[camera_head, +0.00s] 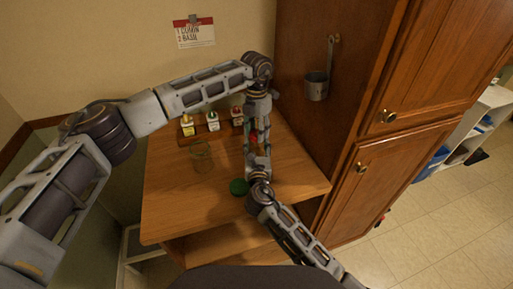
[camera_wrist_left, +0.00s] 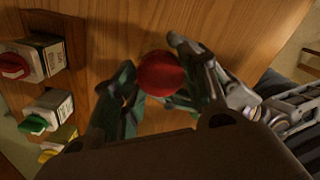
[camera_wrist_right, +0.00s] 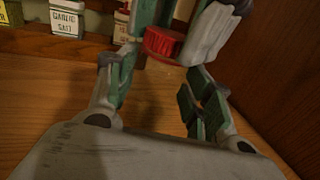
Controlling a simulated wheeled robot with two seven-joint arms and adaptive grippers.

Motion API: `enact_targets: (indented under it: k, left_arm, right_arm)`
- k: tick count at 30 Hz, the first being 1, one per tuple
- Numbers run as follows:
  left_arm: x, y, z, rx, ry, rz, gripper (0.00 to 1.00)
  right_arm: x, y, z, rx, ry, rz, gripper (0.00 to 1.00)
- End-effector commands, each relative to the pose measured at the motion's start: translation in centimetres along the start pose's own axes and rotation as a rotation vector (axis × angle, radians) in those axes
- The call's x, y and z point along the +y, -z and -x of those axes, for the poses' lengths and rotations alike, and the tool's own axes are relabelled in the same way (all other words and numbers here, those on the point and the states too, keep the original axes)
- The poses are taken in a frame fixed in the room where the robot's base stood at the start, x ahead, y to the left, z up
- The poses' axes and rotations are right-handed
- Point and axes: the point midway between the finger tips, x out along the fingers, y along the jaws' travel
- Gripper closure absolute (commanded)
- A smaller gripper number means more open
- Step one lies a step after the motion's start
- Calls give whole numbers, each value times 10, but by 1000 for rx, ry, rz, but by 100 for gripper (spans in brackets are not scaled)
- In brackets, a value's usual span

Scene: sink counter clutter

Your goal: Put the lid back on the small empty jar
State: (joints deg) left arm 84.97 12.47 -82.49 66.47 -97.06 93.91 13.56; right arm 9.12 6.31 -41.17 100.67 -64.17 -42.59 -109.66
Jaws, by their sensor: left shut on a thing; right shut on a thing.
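A red lid (camera_wrist_left: 160,76) is between the fingers of my left gripper (camera_wrist_left: 150,80); it also shows from the side in the right wrist view (camera_wrist_right: 160,42). My left gripper reaches down from above in the head view (camera_head: 254,132). My right gripper (camera_wrist_right: 158,85) is just below the lid, its fingers closed partway. The small jar is clear and I can barely make it out between the right fingers; the arms hide it in the head view. I cannot tell whether lid and jar touch.
An open glass jar (camera_head: 202,158) stands on the wooden counter (camera_head: 175,205) at left, and a green lid (camera_head: 238,187) lies near the right forearm. A spice rack (camera_head: 200,136) with small bottles is behind. A tall cabinet (camera_head: 320,110) walls the right side.

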Motion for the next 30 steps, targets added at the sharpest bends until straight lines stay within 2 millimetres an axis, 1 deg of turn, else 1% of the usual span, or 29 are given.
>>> enact_targets:
  k: [3, 8, 9, 14, 25, 30]
  left_arm:
    - [1, 0, 0, 0, -2, -91, 85]
    - [1, 0, 0, 0, -1, -97, 85]
    - [1, 0, 0, 0, -1, -97, 53]
    - [1, 0, 0, 0, -1, -96, 32]
    - [0, 0, 0, 0, 0, -96, 31]
    - [0, 0, 7, 0, 0, -96, 31]
  right_arm:
    - [-1, 0, 0, 1, 2, 0, 100]
    - [-1, 0, 0, 1, 2, 0, 100]
    - [-1, 0, 0, 0, 2, 0, 100]
    - [-1, 0, 0, 1, 2, 0, 100]
    - [0, 0, 0, 1, 1, 0, 100]
    - [0, 0, 0, 1, 0, 0, 100]
